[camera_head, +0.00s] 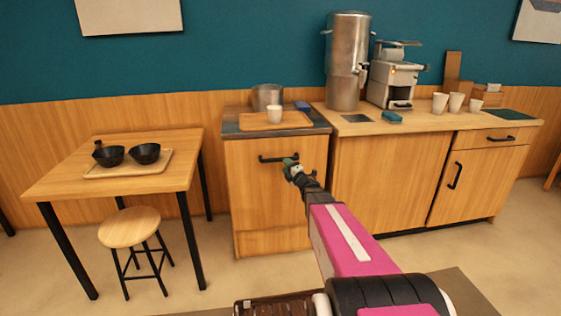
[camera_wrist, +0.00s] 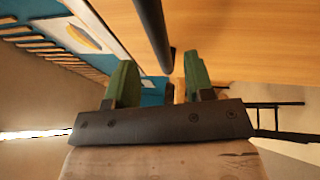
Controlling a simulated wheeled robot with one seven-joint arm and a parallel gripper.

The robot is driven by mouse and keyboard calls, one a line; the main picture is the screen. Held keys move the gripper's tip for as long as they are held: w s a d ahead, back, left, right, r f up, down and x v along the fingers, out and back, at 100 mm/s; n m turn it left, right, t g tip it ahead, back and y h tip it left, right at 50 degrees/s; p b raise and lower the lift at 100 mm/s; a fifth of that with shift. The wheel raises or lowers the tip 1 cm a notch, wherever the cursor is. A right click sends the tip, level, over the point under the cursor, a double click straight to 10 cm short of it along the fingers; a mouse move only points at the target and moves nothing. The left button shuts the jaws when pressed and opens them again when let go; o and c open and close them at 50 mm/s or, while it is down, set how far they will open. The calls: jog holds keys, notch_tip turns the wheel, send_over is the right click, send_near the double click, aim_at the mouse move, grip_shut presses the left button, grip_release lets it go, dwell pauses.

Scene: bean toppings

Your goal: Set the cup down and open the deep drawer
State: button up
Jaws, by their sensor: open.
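A white cup (camera_head: 274,114) stands upright on a wooden tray (camera_head: 250,122) on top of the left cabinet, clear of my gripper. The deep drawer (camera_head: 262,205) is the large wooden front below it and looks closed. Its dark bar handle (camera_head: 268,159) is near the top of the front. My gripper (camera_head: 291,164) is open and empty at the right end of the handle. In the wrist view the handle (camera_wrist: 152,30) runs down toward the gap between the green fingertips (camera_wrist: 161,75). I cannot tell whether they touch it.
A metal pot (camera_head: 267,97) and a dark blue item (camera_head: 303,106) share the cabinet top. The right counter bears an urn (camera_head: 347,65), a coffee machine (camera_head: 397,80) and several cups. A table (camera_head: 75,183) with bowls and a stool (camera_head: 130,227) stand left. Floor before the drawer is clear.

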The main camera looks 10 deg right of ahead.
aim_at(280, 159)
jog(key=x, duration=0.6)
jog(key=shift+w, duration=0.15)
grip_shut()
